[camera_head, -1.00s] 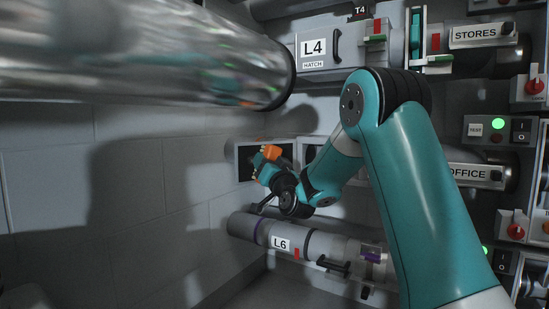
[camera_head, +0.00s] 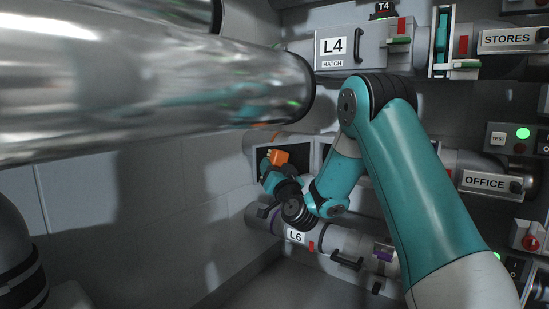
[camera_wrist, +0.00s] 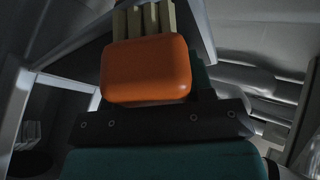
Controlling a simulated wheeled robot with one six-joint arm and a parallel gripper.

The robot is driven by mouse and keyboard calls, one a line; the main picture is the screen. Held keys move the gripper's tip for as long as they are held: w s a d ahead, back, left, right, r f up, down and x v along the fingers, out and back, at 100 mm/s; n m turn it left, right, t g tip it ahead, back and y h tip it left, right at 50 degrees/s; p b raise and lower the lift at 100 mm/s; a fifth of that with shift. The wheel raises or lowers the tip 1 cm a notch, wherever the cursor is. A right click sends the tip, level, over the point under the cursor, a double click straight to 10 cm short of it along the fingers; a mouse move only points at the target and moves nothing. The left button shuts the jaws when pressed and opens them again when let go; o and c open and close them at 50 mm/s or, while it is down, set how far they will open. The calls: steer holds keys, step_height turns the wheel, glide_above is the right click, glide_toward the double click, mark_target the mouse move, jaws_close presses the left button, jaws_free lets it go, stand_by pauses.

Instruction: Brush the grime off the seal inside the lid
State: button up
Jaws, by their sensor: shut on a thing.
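My gripper (camera_head: 273,165) is shut on a brush with an orange block handle (camera_head: 279,157). The brush also shows in the wrist view, its orange block (camera_wrist: 146,69) in the middle and pale bristles (camera_wrist: 145,19) pointing up beyond it. In the head view the gripper is in front of a box with a dark opening (camera_head: 265,155), below the big metal tube. In the wrist view a grey panel edge (camera_wrist: 205,32) lies close to the right of the bristles; I cannot tell whether they touch. I cannot make out the seal, the grime, or which part is the lid.
A large shiny tube (camera_head: 150,95) crosses the upper left, close above my arm. The L4 hatch (camera_head: 338,48) is above and the L6 tube (camera_head: 335,243) runs below the gripper. Station panels marked STORES (camera_head: 508,39) and OFFICE (camera_head: 488,183) stand at right. A bare wall is at left.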

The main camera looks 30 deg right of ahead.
steer(key=shift+g, duration=0.4)
steer(key=d+f, duration=0.2)
steer(key=f, duration=0.1)
steer(key=shift+d+f, duration=0.1)
steer(key=shift+d, duration=0.1)
steer(key=shift+c, duration=0.7)
steer(key=shift+r+p, duration=0.35)
steer(key=shift+p, duration=0.1)
steer(key=shift+c, duration=0.4)
steer(key=shift+t, duration=0.6)
steer(key=a+r+b, duration=0.1)
steer(key=r, duration=0.1)
steer(key=a+r+b, duration=0.1)
steer(key=a+r, duration=0.1)
steer(key=shift+s, duration=0.15)
steer(key=shift+a+b, duration=0.15)
steer(key=shift+b, duration=0.3)
steer(key=d+b, duration=0.1)
steer(key=b, duration=0.1)
steer(key=d+b, duration=0.1)
steer(key=b, duration=0.1)
steer(key=shift+s+d+f+b, duration=0.1)
steer(key=shift+s+d+b, duration=0.1)
steer(key=shift+d+b, duration=0.15)
steer(key=shift+s+d+b, duration=0.1)
steer(key=shift+d+b, duration=0.3)
steer(key=shift+b, duration=0.35)
